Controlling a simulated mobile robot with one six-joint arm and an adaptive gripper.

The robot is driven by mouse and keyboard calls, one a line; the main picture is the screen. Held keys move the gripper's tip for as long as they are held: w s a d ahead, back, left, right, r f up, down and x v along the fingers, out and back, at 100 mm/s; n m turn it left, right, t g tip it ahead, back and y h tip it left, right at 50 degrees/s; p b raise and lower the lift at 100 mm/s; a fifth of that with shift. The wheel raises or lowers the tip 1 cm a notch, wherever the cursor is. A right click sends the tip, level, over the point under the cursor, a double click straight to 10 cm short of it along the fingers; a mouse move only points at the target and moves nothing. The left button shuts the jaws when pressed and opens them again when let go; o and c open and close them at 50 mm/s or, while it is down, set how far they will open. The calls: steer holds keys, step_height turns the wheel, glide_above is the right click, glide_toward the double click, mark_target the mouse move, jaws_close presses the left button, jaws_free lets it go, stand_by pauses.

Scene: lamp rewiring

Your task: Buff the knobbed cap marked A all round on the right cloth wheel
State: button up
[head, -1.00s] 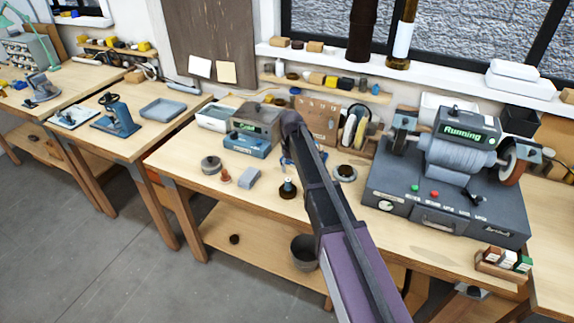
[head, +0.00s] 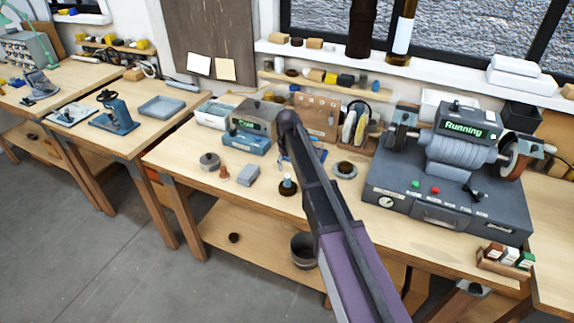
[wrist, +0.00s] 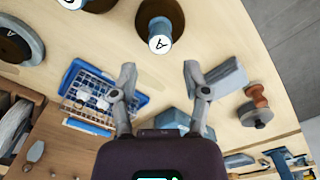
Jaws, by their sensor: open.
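The piece marked A (wrist: 159,43) shows a white round top with a black letter in the wrist view. It stands upright on a blue stem above a dark round base. In the head view it is the small blue-and-white piece (head: 288,181) beside my arm. My gripper (wrist: 160,72) is open and empty, its two fingers spread to either side just short of the marked top. The gripper is hidden behind my arm in the head view. The right wheel (head: 517,155) is on the right end of the grey machine (head: 440,205), whose display reads "Running".
A grey-blue block (wrist: 226,77) lies close to my right finger, with a red-brown knobbed piece (wrist: 257,92) beyond it. A blue tray with a wire basket (wrist: 98,95) is close to the left finger. A ring-shaped dish (head: 345,170) stands between the marked piece and machine.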

mark_target(287, 176)
steer(key=shift+f+b, duration=2.9)
steer(key=shift+f, duration=0.3)
steer(key=shift+c, duration=0.2)
jaws_close()
steer(key=shift+r+p, duration=3)
steer(key=shift+r, duration=0.05)
steer(key=shift+s+f, duration=0.1)
steer(key=shift+s, duration=0.05)
